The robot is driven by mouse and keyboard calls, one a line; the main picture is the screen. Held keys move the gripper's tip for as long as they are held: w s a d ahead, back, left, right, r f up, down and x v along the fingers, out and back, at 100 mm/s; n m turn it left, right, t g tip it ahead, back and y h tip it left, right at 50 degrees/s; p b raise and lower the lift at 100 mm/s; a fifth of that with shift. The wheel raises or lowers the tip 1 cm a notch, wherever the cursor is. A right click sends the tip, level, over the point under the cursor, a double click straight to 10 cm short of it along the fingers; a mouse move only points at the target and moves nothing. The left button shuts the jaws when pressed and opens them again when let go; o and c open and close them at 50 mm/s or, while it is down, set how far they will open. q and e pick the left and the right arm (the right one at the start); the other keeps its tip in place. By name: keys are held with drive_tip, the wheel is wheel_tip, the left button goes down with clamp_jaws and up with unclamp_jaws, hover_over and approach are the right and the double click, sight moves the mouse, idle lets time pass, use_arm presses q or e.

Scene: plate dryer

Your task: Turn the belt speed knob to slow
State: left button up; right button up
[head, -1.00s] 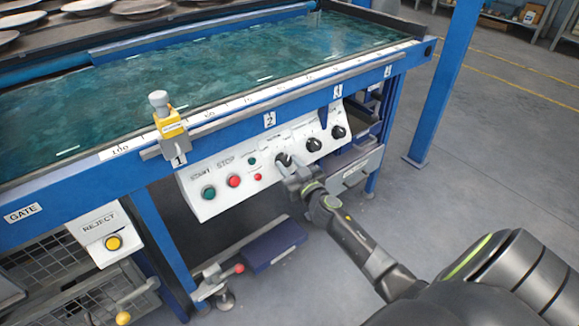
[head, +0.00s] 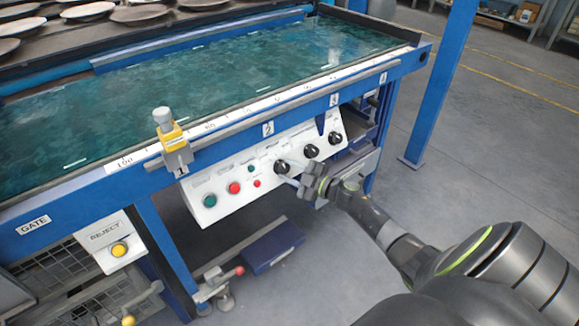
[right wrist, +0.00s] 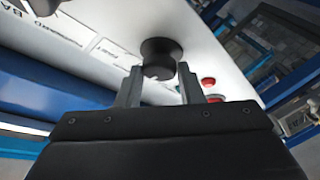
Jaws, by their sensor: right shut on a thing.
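The white control panel (head: 222,205) hangs under the belt's front rail. It carries a row of black knobs: a left one (head: 282,167), a middle one (head: 311,151) and a right one (head: 335,138). Their labels are too small to read in the head view. My right gripper (head: 288,181) is at the left knob, coming from the lower right. In the right wrist view, a black knob (right wrist: 160,55) sits between the fingertips of my right gripper (right wrist: 160,75), which is shut on it. My left gripper is not in view.
A green button (head: 209,201), a red button (head: 234,188) and smaller buttons lie left of the knobs. A yellow clamp (head: 172,133) stands on the front rail. A reject box (head: 112,240) is at the lower left. The floor to the right is clear.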

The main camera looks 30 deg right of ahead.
drive_tip(key=n+g, duration=0.1)
drive_tip(key=n, duration=0.1)
drive_tip(key=n+y+p, duration=0.1)
drive_tip(key=n, duration=0.1)
drive_tip(key=shift+d+r+g, duration=0.15)
drive_tip(key=shift+g, duration=0.25)
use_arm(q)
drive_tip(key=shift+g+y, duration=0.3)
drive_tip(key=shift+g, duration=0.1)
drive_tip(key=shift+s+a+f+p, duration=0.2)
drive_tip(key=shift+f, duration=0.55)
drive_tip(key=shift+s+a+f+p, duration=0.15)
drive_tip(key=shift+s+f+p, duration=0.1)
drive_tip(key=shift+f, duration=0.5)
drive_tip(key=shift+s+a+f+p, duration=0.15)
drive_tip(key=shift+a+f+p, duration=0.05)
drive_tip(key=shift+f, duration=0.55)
use_arm(e)
drive_tip(key=shift+w+n+g+y, duration=0.1)
drive_tip(key=shift+n+g+y, duration=0.15)
drive_tip(key=shift+n+g, duration=0.6)
drive_tip(key=shift+n+g+y, duration=0.25)
drive_tip(key=shift+n, duration=1.1)
drive_tip(key=o, duration=1)
drive_tip(key=shift+c, duration=0.2)
drive_tip(key=shift+d, duration=0.15)
